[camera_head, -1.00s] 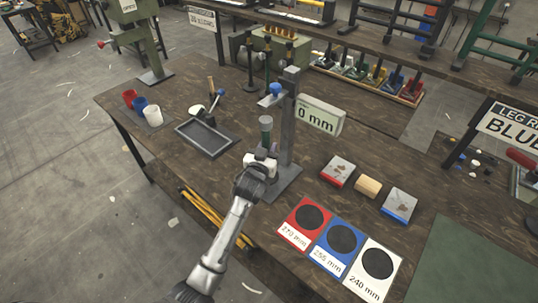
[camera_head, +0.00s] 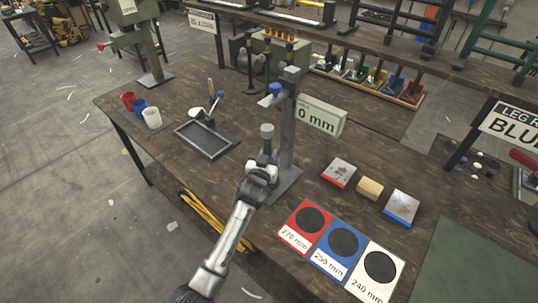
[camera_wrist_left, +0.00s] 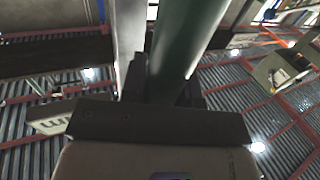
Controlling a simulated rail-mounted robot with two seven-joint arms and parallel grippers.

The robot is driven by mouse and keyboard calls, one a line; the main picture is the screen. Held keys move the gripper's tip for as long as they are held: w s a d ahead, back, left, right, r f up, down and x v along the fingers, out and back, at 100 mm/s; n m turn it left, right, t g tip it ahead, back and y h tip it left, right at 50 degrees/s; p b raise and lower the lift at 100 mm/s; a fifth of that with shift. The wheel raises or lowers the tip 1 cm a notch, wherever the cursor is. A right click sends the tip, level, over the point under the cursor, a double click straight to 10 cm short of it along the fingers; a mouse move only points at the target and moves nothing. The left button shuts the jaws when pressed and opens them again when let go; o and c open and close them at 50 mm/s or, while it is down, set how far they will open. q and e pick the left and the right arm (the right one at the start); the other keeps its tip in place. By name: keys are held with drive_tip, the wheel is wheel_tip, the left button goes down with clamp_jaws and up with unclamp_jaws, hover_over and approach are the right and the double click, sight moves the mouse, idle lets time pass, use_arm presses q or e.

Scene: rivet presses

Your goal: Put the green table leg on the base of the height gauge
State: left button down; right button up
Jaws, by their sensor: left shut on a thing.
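The green table leg (camera_head: 267,145) stands about upright, with a grey top end, close in front of the height gauge's grey column (camera_head: 287,135). My left gripper (camera_head: 263,168) is shut on the leg low down, above the gauge's base (camera_head: 288,183). The gripper hides the leg's lower end, so I cannot tell whether it touches the base. In the left wrist view the leg (camera_wrist_left: 188,40) rises from between the dark fingers (camera_wrist_left: 165,85). The gauge's blue-knobbed slider (camera_head: 273,92) is above the leg's top. My right gripper is not in view.
The gauge display (camera_head: 319,116) reads 0 mm. A grey tray (camera_head: 207,138) and cups (camera_head: 152,117) stand to the left. Small blocks (camera_head: 369,189) and red, blue and white marked pads (camera_head: 341,243) lie to the right. Yellow bars (camera_head: 205,215) are below the table's front edge.

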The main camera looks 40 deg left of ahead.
use_arm(q)
drive_tip(key=c, duration=1)
unclamp_jaws()
drive_tip(key=shift+o, duration=0.7)
drive_tip(key=shift+r, duration=0.1)
drive_tip(key=s+d+f+g, duration=0.1)
drive_tip(key=s+d, duration=0.1)
drive_tip(key=s, duration=0.3)
drive_tip(key=s+d+f+m+g+h+p, duration=0.1)
drive_tip(key=s+d+f, duration=0.1)
drive_tip(key=s, duration=0.4)
drive_tip(key=s+d+f+g+h+p, duration=0.1)
drive_tip(key=s+d+f, duration=0.1)
drive_tip(key=s, duration=0.4)
drive_tip(key=shift+s+d+f, duration=0.15)
drive_tip(key=shift+s+d, duration=0.05)
drive_tip(key=shift+d, duration=0.35)
drive_tip(key=s+d+f+m+g+h, duration=0.1)
drive_tip(key=s+d+f+g, duration=0.1)
drive_tip(key=s, duration=0.6)
drive_tip(key=s+d+f+m+g+h, duration=0.2)
drive_tip(key=s+d+g, duration=0.2)
drive_tip(key=s, duration=0.4)
drive_tip(key=s+d+f+m+g+h, duration=0.2)
drive_tip(key=s+d+f+g, duration=0.1)
drive_tip(key=s, duration=0.5)
drive_tip(key=shift+d+g, duration=0.5)
drive_tip(key=shift+d, duration=0.2)
